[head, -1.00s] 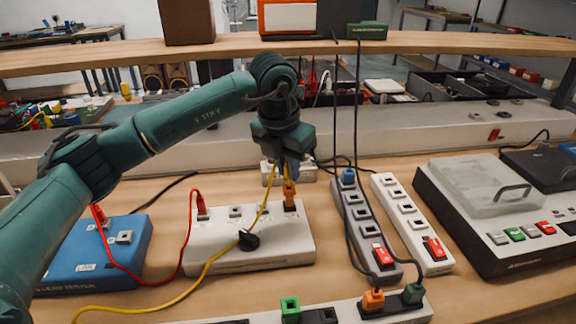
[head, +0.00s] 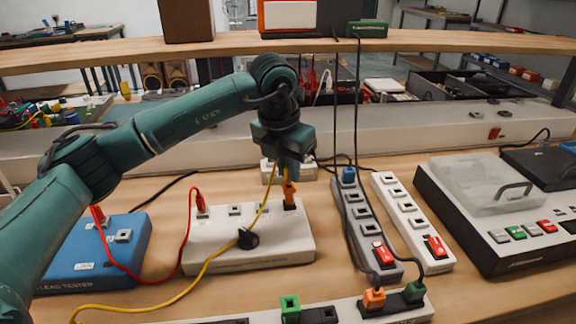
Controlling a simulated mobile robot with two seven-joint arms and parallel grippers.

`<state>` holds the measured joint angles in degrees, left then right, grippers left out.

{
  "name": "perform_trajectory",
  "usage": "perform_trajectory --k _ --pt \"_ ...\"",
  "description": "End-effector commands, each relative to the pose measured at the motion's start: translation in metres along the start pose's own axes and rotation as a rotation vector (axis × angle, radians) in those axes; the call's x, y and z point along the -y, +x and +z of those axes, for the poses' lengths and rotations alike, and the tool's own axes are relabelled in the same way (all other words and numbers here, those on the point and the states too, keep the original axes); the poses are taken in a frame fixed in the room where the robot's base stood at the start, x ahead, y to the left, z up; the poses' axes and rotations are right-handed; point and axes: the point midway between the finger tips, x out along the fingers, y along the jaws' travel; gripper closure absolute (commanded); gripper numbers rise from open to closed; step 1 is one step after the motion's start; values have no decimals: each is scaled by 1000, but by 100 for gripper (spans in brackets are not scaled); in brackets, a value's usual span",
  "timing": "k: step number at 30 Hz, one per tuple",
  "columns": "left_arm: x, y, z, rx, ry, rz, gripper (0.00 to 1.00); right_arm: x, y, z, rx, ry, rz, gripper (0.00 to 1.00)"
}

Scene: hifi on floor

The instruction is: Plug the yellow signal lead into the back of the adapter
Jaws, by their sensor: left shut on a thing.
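My left gripper (head: 290,172) hangs over the right end of the white adapter box (head: 250,262), pointing down. It is shut on the orange plug (head: 289,194) of the yellow lead (head: 197,282). The plug is upright at the rightmost socket on the box's top; I cannot tell how deep it sits. The yellow lead runs from the plug down across the box's front, past a black round piece (head: 248,240), and off to the lower left. A red plug (head: 200,203) stands in the box's left socket. My right gripper is not in view.
A blue lead tester (head: 85,268) stands left, joined to the box by a red lead. Two power strips (head: 365,225) (head: 412,222) stand right, with dark hanging cables. Another strip (head: 335,314) lies in front. A machine with a clear lid (head: 480,186) is far right. A shelf crosses behind.

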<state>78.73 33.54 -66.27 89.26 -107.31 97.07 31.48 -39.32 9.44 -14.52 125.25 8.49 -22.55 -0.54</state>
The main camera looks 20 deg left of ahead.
Motion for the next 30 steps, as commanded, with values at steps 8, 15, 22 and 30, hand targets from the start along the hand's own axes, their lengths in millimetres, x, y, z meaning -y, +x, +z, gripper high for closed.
perform_trajectory --k 8,15,22,30 --pt "0 4 -1 0 0 0 100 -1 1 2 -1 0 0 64" --pt "0 7 -1 0 0 0 100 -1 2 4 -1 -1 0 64" --pt "0 9 -1 0 0 0 100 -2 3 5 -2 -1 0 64" --pt "0 9 -1 0 0 0 100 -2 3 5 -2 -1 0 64"
